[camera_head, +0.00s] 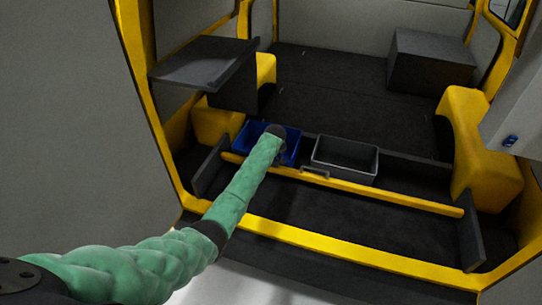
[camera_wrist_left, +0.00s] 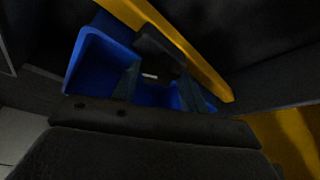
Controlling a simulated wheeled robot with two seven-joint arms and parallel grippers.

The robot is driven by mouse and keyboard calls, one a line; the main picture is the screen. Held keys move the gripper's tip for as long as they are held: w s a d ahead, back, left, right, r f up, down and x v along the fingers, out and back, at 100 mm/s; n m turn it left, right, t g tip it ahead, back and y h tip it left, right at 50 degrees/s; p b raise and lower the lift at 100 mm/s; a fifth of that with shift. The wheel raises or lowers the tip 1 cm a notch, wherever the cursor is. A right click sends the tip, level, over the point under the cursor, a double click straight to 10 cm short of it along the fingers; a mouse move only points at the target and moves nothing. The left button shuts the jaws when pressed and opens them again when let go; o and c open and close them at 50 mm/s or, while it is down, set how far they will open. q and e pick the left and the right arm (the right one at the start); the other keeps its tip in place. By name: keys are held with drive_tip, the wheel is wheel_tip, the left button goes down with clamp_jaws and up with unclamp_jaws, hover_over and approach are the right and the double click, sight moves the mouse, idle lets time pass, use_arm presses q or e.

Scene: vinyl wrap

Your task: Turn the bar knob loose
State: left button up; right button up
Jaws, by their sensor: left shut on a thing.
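A yellow bar (camera_head: 345,185) runs across the front of the van's load floor and also shows in the wrist view (camera_wrist_left: 185,42). A dark block that looks like the bar knob (camera_wrist_left: 158,48) sits against the bar in the wrist view. My left gripper (camera_wrist_left: 156,78) reaches it from above the blue bin, its two fingers on either side, and is shut on it. In the head view my left gripper (camera_head: 280,156) is at the bar's left part, mostly hidden by my wrist. The knob is hidden there. My right gripper is not in view.
A blue bin (camera_head: 291,146) stands right behind the bar, under my left wrist. A grey bin (camera_head: 345,158) stands to its right. A grey handle (camera_head: 315,174) sits on the bar. A dark shelf (camera_head: 203,63) overhangs at the left. The floor in front of the bar is clear.

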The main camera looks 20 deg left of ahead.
use_arm(q)
drive_tip(key=o, duration=1)
drive_tip(key=shift+r, duration=0.1)
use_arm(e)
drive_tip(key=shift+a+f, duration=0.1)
use_arm(q)
drive_tip(key=shift+s+d+r, duration=0.1)
drive_tip(key=shift+s+r, duration=0.05)
drive_tip(key=shift+r, duration=0.1)
drive_tip(key=shift+b+v, duration=1.1)
drive_tip(key=shift+v, duration=2.4)
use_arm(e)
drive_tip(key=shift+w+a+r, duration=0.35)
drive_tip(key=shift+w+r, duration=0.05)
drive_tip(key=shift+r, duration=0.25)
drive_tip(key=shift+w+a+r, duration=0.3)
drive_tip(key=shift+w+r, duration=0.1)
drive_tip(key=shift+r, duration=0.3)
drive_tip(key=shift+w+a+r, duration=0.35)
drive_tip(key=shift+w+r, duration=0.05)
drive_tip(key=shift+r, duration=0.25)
